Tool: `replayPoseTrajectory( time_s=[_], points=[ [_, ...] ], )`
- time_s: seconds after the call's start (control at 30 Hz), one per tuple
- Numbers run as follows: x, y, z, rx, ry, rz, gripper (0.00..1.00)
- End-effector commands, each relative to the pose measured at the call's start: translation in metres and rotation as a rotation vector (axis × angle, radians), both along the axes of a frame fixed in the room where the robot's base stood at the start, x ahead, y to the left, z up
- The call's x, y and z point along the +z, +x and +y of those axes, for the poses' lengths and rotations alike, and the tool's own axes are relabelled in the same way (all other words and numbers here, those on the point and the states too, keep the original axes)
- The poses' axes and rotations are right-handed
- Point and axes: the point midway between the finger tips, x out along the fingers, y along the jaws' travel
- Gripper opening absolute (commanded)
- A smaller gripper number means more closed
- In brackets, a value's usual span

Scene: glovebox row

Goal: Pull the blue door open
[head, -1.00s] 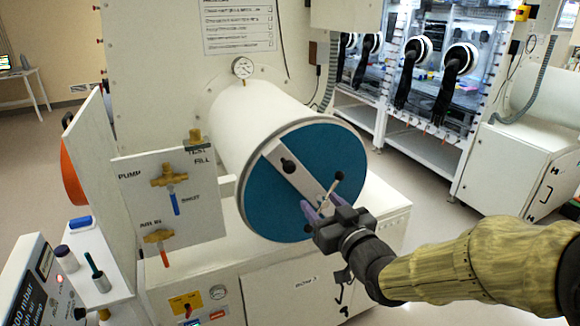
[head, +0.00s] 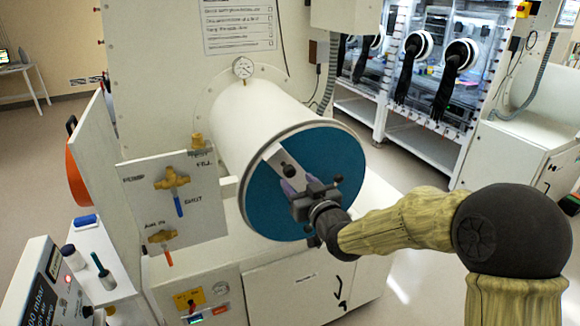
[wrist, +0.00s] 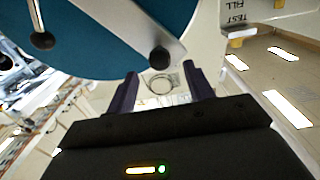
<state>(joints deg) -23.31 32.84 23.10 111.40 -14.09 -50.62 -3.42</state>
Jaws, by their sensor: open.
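The blue door (head: 338,152) is a round disc closing the front end of a white cylinder. A handle with a dark ball end (head: 337,179) shows beside my gripper. My gripper (head: 295,187) is open in front of the door, its purple fingers near the bar and hiding part of it. In the wrist view, the blue door (wrist: 95,35) and bar fill the top. The knob (wrist: 160,60) lies just beyond the gap between my fingers (wrist: 163,90), which looks empty.
A valve panel (head: 185,200) with brass valves stands left of the cylinder. A white cabinet (head: 300,285) sits below. Gloveboxes (head: 440,75) with black gloves stand at the back right.

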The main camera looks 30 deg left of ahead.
Motion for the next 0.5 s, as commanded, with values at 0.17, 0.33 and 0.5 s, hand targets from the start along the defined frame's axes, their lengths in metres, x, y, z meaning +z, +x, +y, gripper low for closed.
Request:
replayPoseTrajectory(
  time_s=[0.17,0.33,0.5],
  points=[
    [0.003,0.017,0.024,0.000,0.000,0.001,0.53],
    [0.002,0.030,0.042,0.000,-0.001,0.002,0.53],
    [0.001,0.036,0.050,0.000,0.000,0.000,0.53]
  ],
)
